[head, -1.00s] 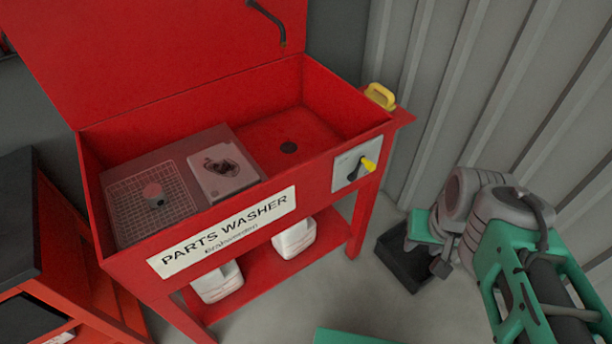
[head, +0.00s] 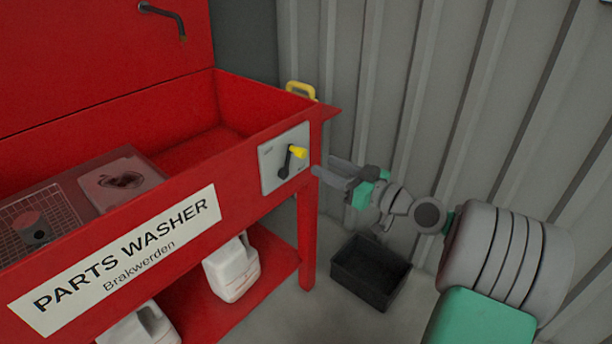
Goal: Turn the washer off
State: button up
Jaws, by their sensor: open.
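The red parts washer (head: 255,205) fills the left of the head view, with its lid up. On the right end of its front is a light grey switch plate (head: 270,178). A dark lever with a yellow knob (head: 298,152) stands on this plate, tilted up to the right. My gripper (head: 322,172) is open and empty just right of the plate, a little lower than the knob. It points left toward the lever. I see no contact with the lever, though the exact gap in depth is hard to tell.
A yellow handle (head: 301,90) sits on the washer's back right rim. A black bin (head: 370,272) stands on the floor below my gripper. White jugs (head: 232,268) stand on the lower shelf. A corrugated grey wall (head: 400,80) closes off the back right.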

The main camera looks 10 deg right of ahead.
aim_at(304, 156)
jog(key=x, duration=0.7)
jog(key=shift+w+a+r, duration=0.1)
jog(key=shift+a+r, duration=0.05)
jog(key=shift+a, duration=0.05)
jog(key=shift+c, duration=0.6)
grip_shut()
dwell(0.4)
